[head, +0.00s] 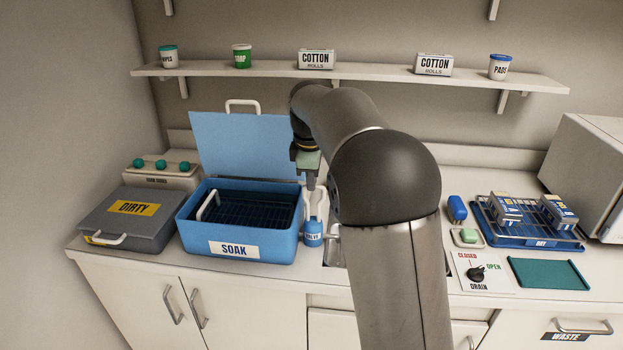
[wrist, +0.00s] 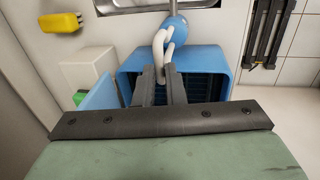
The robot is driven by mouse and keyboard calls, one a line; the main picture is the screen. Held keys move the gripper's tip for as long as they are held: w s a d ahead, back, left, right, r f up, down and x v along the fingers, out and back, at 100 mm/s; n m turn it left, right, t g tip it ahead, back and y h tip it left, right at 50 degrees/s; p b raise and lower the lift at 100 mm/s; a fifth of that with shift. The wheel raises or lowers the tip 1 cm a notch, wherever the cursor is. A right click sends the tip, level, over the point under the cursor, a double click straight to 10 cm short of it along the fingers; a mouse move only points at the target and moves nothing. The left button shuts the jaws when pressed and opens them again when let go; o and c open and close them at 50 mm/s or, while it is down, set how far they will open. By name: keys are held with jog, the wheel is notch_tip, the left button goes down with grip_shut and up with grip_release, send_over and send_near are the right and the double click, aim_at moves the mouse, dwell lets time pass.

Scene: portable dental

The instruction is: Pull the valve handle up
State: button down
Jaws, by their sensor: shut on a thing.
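The small blue valve body (head: 313,236), with a partly readable label, stands on the counter just right of the soak box. Its white handle (head: 317,203) rises above it. My gripper (head: 310,184) points down over it, partly covered by my arm. In the wrist view the blue valve body (wrist: 177,28) shows beyond the fingertips. White handle loops (wrist: 160,45) run from there to between the two dark fingers of my gripper (wrist: 160,72). The gripper is shut on the handle; the exact contact is hard to see.
The open blue soak box (head: 282,252), with a dark rack inside and its lid (head: 240,145) raised, stands close left. A grey dirty box (head: 137,215) is farther left. My arm covers most of the sink (head: 335,250). A drain knob (head: 477,273) and blue drying rack (head: 530,236) are right.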

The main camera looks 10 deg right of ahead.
jog(key=shift+w+r, duration=0.1)
jog(key=shift+r, duration=0.2)
jog(key=c, duration=1.5)
grip_release()
jog(key=s+a+r+p, duration=0.1)
jog(key=s+r, duration=0.2)
jog(key=r, duration=1.4)
jog(key=shift+s, duration=0.2)
jog(key=shift+f, duration=0.1)
jog(key=s+f+m, duration=0.7)
jog(key=s+f, duration=0.6)
jog(key=s, duration=0.3)
jog(key=s+d+f+m+g, duration=0.1)
jog(key=s+f+m, duration=0.6)
jog(key=s+f, duration=0.6)
jog(key=s, duration=0.4)
jog(key=shift+s+d+g+y, duration=0.15)
jog(key=shift+s+g+y, duration=0.15)
jog(key=shift+y, duration=0.1)
